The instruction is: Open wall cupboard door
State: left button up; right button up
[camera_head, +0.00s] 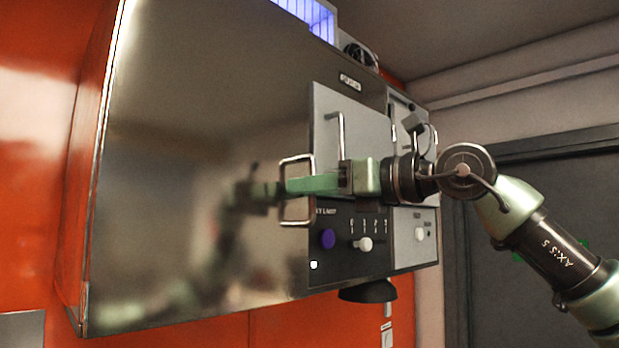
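The wall cupboard (190,110) fills the left and middle of the head view. Its large shiny metal door looks closed, flush with the body. A U-shaped metal handle (311,212) stands out near the door's right edge. My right gripper (297,185) comes in from the right with its green fingers at the middle of this handle, overlapping the bar. The fingers show nearly edge-on, so I cannot tell whether they are closed on the bar. The door mirrors my arm. My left gripper is not in view.
A control panel with a purple knob (328,239) and a pale knob (363,244) sits right of the handle, below my gripper. A dark round fitting (368,291) hangs under the unit. A dark grey door (545,190) stands behind my arm. The wall is orange.

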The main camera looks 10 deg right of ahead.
jog(key=shift+s+d+r, duration=0.1)
jog(key=shift+s+d, duration=0.1)
jog(key=shift+s, duration=0.05)
jog(key=shift+w+a, duration=0.1)
jog(key=shift+a, duration=0.05)
grip_shut()
dwell(1.1)
